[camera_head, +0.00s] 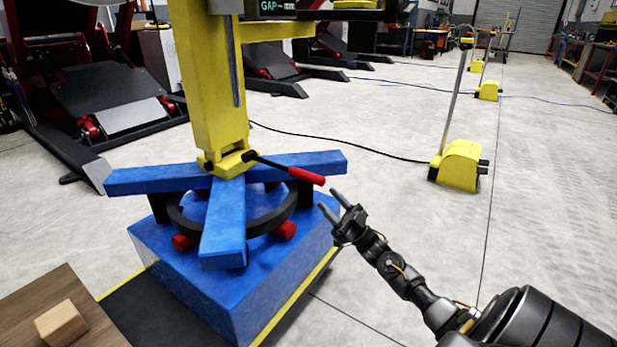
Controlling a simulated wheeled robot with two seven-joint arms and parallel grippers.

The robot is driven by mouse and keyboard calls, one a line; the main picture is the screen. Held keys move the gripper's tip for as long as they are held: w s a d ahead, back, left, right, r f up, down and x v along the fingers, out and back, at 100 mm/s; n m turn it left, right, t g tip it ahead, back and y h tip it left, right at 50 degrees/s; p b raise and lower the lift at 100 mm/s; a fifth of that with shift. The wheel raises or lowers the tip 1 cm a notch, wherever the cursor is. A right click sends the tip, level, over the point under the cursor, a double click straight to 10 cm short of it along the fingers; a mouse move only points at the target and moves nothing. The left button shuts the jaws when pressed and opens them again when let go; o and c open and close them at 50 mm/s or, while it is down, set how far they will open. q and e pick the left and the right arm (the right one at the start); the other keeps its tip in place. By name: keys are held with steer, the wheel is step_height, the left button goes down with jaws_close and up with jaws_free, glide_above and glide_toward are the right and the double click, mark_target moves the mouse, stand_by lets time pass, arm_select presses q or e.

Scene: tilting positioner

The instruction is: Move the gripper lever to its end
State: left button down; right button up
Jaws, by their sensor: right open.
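The gripper lever (285,167) is a black rod with a red handle (306,175). It sticks out to the right and slightly down from the foot of the yellow column (213,90). The column stands on blue crossed arms (225,215) over a blue base (240,290). My right gripper (333,201) is open and empty. Its two fingertips point up and left, just below and right of the red handle's end, and appear apart from it. My left gripper is not in view.
A wooden surface with a small wooden block (62,323) is at the lower left. A yellow pedal stand (459,165) with an upright rod stands on the floor to the right. A black cable (340,148) runs behind the positioner. The floor right of the base is clear.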

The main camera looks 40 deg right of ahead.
mark_target(308, 177)
steer(key=b+x, duration=0.1)
steer(key=x, duration=0.8)
steer(key=shift+w+a+r, duration=0.15)
steer(key=shift+w+r, duration=0.05)
steer(key=shift+r, duration=0.05)
jaws_close()
